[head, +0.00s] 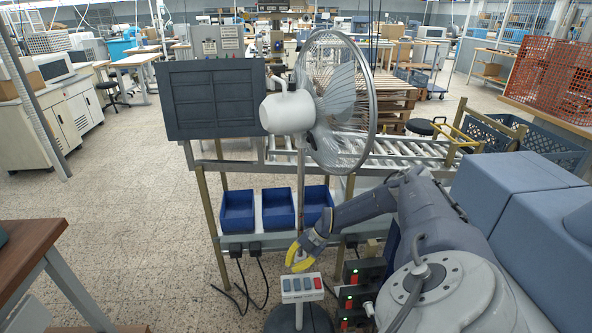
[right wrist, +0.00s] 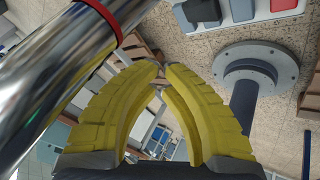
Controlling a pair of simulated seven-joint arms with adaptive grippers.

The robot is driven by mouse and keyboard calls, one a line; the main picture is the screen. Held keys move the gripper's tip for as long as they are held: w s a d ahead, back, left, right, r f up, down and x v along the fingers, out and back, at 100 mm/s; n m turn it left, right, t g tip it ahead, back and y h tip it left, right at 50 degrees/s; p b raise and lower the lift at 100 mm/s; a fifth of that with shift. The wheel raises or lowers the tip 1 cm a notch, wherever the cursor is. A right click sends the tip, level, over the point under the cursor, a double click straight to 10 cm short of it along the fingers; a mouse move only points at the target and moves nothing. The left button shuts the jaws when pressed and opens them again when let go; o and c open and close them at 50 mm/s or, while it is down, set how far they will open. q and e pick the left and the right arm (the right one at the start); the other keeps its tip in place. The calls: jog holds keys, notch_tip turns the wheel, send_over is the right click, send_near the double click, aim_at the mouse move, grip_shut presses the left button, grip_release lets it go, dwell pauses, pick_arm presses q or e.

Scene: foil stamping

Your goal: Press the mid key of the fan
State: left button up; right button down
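The fan has a white motor housing (head: 288,112) and a round wire cage (head: 340,100) on a thin upright pole. Low on it is a pale key box (head: 302,296) with a row of grey-blue keys and a red key (head: 317,283) at the right end. The box also shows at the top of the right wrist view, with a blue key (right wrist: 242,9) between a dark one and the red one. My right gripper (head: 293,262), with yellow fingers, is just above and behind the box, apart from it. Its fingertips (right wrist: 162,68) are together with nothing between them. My left gripper is not in view.
A shiny metal cylinder (right wrist: 60,85) with a red ring passes close to the left of my right fingers. Three blue bins (head: 278,208) sit on a rack shelf behind the fan. Dark boxes with red and green lights (head: 362,272) stand right of the key box.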

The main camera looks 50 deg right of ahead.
aim_at(289, 286)
jog(key=shift+f, duration=0.15)
jog(key=shift+f, duration=4.25)
jog(key=c, duration=2.1)
grip_release()
grip_shut()
jog(key=shift+f, duration=0.85)
jog(key=shift+r, duration=0.1)
